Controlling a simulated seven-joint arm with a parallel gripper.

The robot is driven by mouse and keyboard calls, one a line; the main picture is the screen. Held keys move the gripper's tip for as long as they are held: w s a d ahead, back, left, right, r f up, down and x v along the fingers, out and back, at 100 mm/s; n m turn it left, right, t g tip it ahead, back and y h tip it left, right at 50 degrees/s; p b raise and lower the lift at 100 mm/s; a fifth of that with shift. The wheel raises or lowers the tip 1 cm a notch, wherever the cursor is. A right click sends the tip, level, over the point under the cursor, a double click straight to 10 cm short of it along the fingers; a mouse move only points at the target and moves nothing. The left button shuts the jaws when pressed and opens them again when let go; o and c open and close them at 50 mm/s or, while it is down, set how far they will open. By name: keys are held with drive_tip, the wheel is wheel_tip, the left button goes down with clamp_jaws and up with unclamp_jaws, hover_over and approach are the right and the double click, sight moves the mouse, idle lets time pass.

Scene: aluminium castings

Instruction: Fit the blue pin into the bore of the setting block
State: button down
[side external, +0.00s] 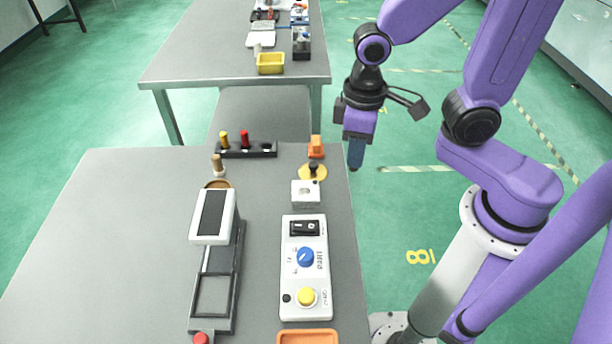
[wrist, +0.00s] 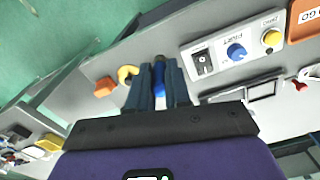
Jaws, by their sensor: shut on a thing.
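The blue pin (wrist: 159,79) is held between the two dark fingers of my gripper (wrist: 159,92) in the wrist view. In the side external view my gripper (side external: 355,164) points down and appears just right of the table's right edge. Its fingers largely hide the pin there. A small white block with a dark round opening in its top, apparently the setting block (side external: 298,197), sits on the table left of and lower in the picture than my gripper. I cannot make out the block in the wrist view. The pin is apart from the block.
A yellow disc with a black knob (side external: 312,173) and an orange block (side external: 316,150) stand behind the white block. A control panel (side external: 291,260) lies in front. A black rack (side external: 262,150) holds yellow and red pins. The table's left side (side external: 100,250) is clear.

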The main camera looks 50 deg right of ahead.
drive_tip(key=w+a+f, duration=0.1)
drive_tip(key=w+f, duration=0.1)
drive_tip(key=w+a+f, duration=0.1)
drive_tip(key=w+f, duration=0.1)
drive_tip(key=w, duration=0.1)
drive_tip(key=w+a+f, duration=0.1)
drive_tip(key=w+f, duration=0.1)
drive_tip(key=shift+w+f, duration=0.25)
drive_tip(key=shift+w, duration=0.1)
drive_tip(key=shift+w+a+f, duration=0.25)
drive_tip(key=shift+w+f, duration=0.4)
drive_tip(key=shift+f, duration=1.7)
drive_tip(key=shift+f, duration=0.6)
drive_tip(key=c, duration=1.1)
unclamp_jaws()
